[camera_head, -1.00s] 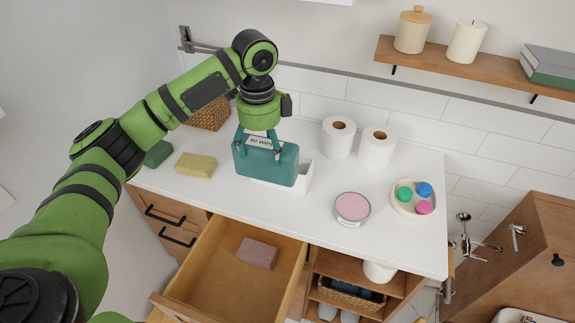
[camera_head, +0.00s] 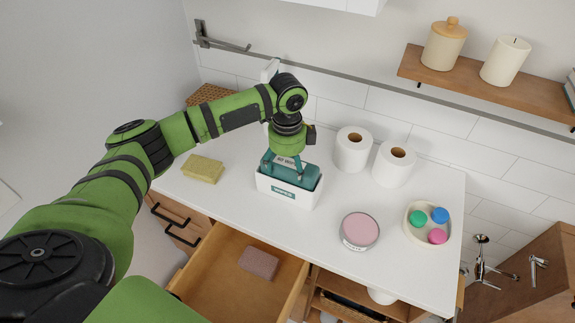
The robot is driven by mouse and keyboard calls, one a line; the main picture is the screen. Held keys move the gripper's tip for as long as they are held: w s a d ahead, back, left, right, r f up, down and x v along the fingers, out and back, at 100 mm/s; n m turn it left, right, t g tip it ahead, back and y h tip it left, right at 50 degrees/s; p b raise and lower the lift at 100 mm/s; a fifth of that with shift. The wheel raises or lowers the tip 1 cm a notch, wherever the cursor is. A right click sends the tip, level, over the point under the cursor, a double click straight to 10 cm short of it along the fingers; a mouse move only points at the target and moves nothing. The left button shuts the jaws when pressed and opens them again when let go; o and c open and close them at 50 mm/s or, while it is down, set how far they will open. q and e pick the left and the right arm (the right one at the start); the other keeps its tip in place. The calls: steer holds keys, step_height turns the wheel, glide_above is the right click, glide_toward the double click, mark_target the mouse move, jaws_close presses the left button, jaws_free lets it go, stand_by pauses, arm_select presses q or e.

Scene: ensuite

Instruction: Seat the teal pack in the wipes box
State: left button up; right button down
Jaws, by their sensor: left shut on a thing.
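The wipes box (camera_head: 290,202) is a white open-topped box with a teal label on its front, standing on the white counter. The teal pack (camera_head: 306,182) is down inside it, with its upper part showing above the front rim. Its lower part is hidden by the box wall, so I cannot tell whether it touches the bottom. My left gripper (camera_head: 285,170) comes from above and is shut on the top of the teal pack. My right gripper is not in view.
A yellow sponge (camera_head: 203,169) lies left of the box. Two toilet rolls (camera_head: 352,150) stand behind right. Below, an open drawer (camera_head: 220,272) holds a brownish-pink block (camera_head: 259,262).

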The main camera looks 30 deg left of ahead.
arm_select(q)
steer(key=shift+f, duration=0.5)
steer(key=o, duration=1.1)
steer(key=shift+f, duration=0.2)
steer(key=o, duration=0.3)
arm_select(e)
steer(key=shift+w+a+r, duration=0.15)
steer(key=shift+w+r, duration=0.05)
arm_select(q)
steer(key=shift+r, duration=0.1)
steer(key=shift+r+b, duration=0.3)
steer(key=shift+r, duration=0.25)
step_height(320, 180, up, 11)
steer(key=b, duration=0.3)
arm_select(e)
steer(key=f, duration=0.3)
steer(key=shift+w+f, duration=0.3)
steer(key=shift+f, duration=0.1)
